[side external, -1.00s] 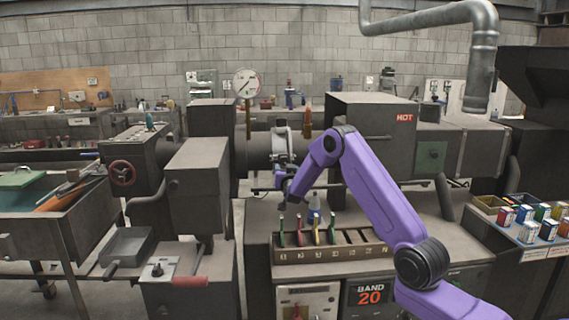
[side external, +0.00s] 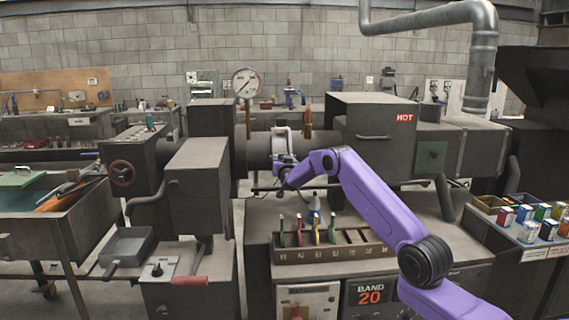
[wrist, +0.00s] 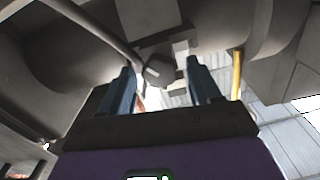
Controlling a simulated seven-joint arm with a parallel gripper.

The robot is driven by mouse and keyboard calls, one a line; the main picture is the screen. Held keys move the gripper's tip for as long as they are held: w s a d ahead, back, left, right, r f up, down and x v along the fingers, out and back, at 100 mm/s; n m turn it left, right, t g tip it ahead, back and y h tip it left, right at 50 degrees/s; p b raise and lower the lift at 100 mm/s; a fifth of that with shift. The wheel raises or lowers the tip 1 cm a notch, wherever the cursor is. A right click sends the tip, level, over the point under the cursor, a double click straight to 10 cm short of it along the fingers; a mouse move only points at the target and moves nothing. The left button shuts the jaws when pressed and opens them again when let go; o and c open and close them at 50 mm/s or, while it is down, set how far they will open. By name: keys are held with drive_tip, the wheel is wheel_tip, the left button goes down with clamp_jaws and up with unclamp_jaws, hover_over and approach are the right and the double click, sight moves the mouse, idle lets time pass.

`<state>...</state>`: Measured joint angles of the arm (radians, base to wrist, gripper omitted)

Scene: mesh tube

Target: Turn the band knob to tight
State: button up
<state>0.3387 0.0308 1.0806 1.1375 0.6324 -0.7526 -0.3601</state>
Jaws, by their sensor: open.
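A pale metal band (side external: 281,134) wraps the dark horizontal barrel (side external: 258,151) in the side external view. In the wrist view, a small dark grey knob (wrist: 160,70) hangs under a light bracket (wrist: 182,50), ahead of and between my fingertips. I take it to be the band knob; its setting cannot be read. My gripper (wrist: 160,70) is open, its two blue-grey fingers on either side of the knob's line, with no clear contact. In the side external view, my gripper (side external: 284,164) is just under the band, its fingers hard to make out.
A rack (side external: 325,251) with coloured upright tools stands below. A display (side external: 370,293) reads BAND 20. A box (side external: 372,120) marked HOT is right of the band, and a round gauge (side external: 246,83) is left. A thin dark bar runs beside my gripper.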

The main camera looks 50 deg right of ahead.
drive_tip(key=shift+w, duration=0.1)
drive_tip(key=c, duration=1.1)
drive_tip(key=shift+o, duration=0.2)
drive_tip(key=shift+m, duration=0.3)
drive_tip(key=m, duration=0.4)
drive_tip(key=shift+d+m, duration=0.1)
drive_tip(key=shift+m, duration=0.2)
drive_tip(key=shift+f+m, duration=0.15)
drive_tip(key=shift+m, duration=4.85)
drive_tip(key=shift+f+m, duration=0.1)
drive_tip(key=shift+m, duration=4.9)
